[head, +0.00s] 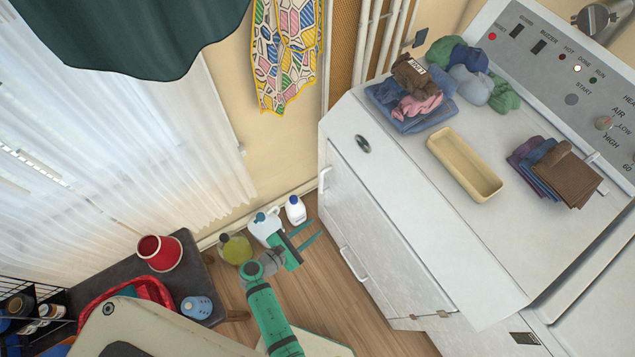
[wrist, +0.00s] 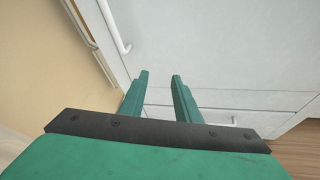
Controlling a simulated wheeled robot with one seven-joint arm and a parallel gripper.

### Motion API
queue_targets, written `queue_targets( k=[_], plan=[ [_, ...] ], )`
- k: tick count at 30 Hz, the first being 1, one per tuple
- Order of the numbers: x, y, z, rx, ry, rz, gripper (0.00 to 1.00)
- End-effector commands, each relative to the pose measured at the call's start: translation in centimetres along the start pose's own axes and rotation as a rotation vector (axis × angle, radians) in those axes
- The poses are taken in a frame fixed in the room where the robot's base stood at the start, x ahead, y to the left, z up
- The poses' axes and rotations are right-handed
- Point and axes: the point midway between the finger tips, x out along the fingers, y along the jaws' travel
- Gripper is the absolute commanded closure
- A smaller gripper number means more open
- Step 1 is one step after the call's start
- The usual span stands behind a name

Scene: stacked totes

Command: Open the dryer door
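The white dryer (head: 400,190) stands at the right, its front facing my arm. Its upper front panel (head: 375,225) lies flush and looks shut. A white bar handle (head: 325,180) sits at that panel's left edge, and it also shows at the upper left in the wrist view (wrist: 115,27). My gripper (head: 312,232) is open and empty, apart from the front and handles. Its two green fingers (wrist: 160,76) point toward the white front.
Folded clothes (head: 420,90) and a cream tray (head: 465,165) lie on the dryer top. Bottles (head: 265,225) stand on the floor beside my gripper. A dark bench (head: 180,275) with a red pot (head: 160,252) is at the left. Bare wood floor (head: 335,300) lies before the dryer.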

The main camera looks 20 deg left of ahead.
Motion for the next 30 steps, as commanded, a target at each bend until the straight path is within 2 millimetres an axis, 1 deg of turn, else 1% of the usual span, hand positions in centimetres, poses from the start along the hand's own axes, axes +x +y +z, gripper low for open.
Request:
queue_targets(
  k=[1,3,6,9,13,17,30],
  plan=[
    [-0.1,2.5,0.9,-0.064,-0.066,0.017,0.70],
    [-0.6,5.0,2.2,-0.146,-0.157,0.025,0.70],
    [-1.6,7.9,3.8,-0.227,-0.263,0.029,0.70],
    [-2.2,9.6,5.0,-0.270,-0.333,0.026,0.70],
    [-2.2,10.2,5.9,-0.292,-0.373,0.014,0.70],
    [-1.1,10.3,6.5,-0.293,-0.377,0.009,0.70],
    [5.3,11.1,8.7,-0.293,-0.372,0.020,0.70]
  ],
)
